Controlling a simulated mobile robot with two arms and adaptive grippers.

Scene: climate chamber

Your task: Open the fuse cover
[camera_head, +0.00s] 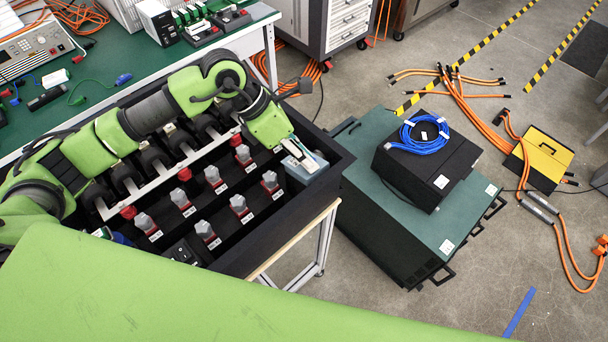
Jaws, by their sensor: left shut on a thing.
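The fuse cover looks to be the part of the grey-blue box (315,174) at the right end of the black panel tray (285,215). My left gripper (300,160) reaches across the tray from the left and points down at this box. Its fingers are shut on the upper part of the box, at the cover. The fingers hide part of the cover, so I cannot tell if it is raised. My right gripper is not in view.
Several grey-and-red labelled connectors (240,207) stand in the tray beside the arm. A green workbench (110,60) with instruments lies behind. A dark green cabinet (425,225) carrying a black box (425,165) with blue cable stands right, near orange cables (480,125).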

